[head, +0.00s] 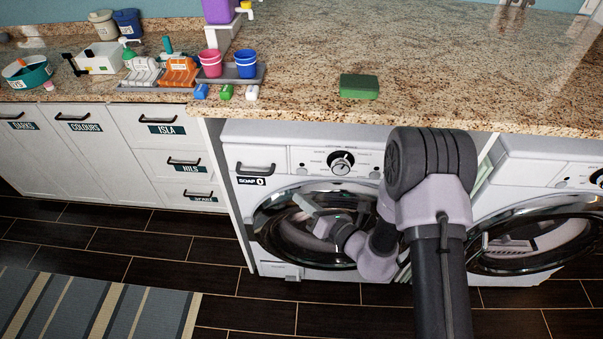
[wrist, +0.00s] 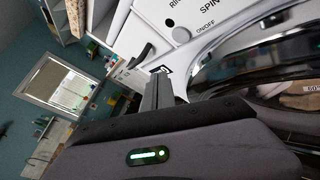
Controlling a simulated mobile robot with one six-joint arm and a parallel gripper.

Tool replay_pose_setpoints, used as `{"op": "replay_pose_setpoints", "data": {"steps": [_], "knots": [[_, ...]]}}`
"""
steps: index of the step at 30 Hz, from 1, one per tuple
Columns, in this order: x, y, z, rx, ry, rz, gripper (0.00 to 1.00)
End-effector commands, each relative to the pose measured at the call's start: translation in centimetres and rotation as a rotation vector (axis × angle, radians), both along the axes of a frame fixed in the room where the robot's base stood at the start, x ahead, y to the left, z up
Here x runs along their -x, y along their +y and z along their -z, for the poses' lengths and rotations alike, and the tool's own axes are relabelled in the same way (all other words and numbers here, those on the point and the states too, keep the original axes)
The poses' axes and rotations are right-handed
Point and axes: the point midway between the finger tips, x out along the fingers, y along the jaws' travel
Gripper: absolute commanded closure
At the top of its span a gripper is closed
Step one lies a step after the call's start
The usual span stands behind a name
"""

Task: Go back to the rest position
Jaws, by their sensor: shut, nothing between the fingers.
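My gripper (head: 303,203) is in front of the left washing machine (head: 263,145) in the head view, near its round door (head: 275,225). Its fingers are shut with nothing between them. My arm reaches across the right part of that machine and hides some of its front. In the wrist view my gripper (wrist: 158,88) points toward the machine's panel (wrist: 185,25), with the dark door ring (wrist: 235,70) to the right. I cannot tell whether the gripper touches the machine.
A granite counter (head: 430,60) runs above the machines, with a green sponge (head: 359,87) near its front edge. A pink cup (head: 210,64) and a blue cup (head: 246,64) stand on a grey tray. A second washing machine (head: 545,180) stands right.

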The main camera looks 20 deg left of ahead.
Motion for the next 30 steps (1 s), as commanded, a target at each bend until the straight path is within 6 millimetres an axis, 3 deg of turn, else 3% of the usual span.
{"op": "replay_pose_setpoints", "data": {"steps": [8,10,11,14,15,17,18,21,23,27,30], "knots": [[0.0,0.0,-0.1,0.000,-0.002,-0.002,1.00],[0.1,0.4,-1.6,0.002,-0.029,-0.035,1.00],[0.4,0.6,-3.0,0.007,-0.057,-0.070,1.00],[3.3,1.7,-10.8,0.066,-0.242,-0.291,1.00],[5.7,1.5,-14.3,0.124,-0.354,-0.414,1.00],[9.6,0.3,-18.2,0.241,-0.529,-0.592,1.00],[12.3,-1.0,-19.9,0.339,-0.646,-0.702,1.00],[17.6,-6.0,-21.9,0.646,-0.932,-0.946,1.00],[19.8,-9.8,-22.3,0.867,-1.085,-1.072,1.00],[21.6,-18.6,-23.1,1.390,-1.324,-1.280,1.00],[21.8,-22.8,-24.3,1.662,-1.392,-1.362,1.00]]}}
